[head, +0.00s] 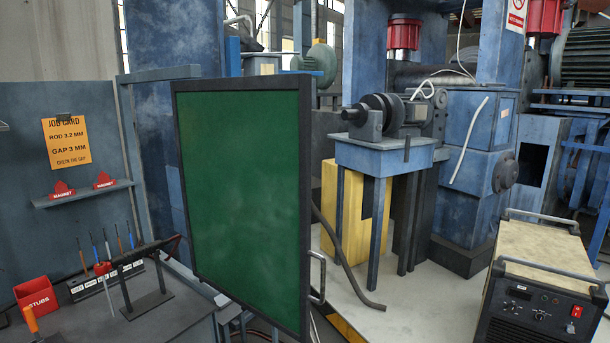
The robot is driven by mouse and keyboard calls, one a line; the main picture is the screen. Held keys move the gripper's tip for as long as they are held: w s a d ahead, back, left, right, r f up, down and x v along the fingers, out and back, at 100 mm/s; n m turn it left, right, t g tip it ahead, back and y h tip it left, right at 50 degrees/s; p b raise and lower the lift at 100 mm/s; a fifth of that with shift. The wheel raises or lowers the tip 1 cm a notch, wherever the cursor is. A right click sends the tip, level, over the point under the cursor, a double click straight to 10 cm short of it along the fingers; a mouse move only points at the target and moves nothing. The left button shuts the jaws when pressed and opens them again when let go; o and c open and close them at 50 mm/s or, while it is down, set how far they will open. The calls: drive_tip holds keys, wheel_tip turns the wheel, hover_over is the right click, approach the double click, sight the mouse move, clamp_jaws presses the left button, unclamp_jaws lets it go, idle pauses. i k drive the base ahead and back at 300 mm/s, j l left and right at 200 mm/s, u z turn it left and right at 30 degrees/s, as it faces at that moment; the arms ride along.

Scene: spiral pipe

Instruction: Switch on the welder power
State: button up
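The welder (540,285) is a boxy unit with a cream top, a grey carry handle and a black front panel, at the lower right of the head view. Its front panel (525,316) carries small knobs and a small display at the left. I cannot tell the switch's position. The panel's bottom is cut off by the picture edge. My gripper is not in view.
A green welding screen (243,190) in a dark frame stands mid-left, with a handle (317,277) at its right edge. A workbench with a rod rack (95,285) and a red stubs box (35,297) is at left. Pale floor (420,305) lies open between screen and welder.

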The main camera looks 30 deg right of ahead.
sight(577, 311)
drive_tip(key=z, duration=2.6)
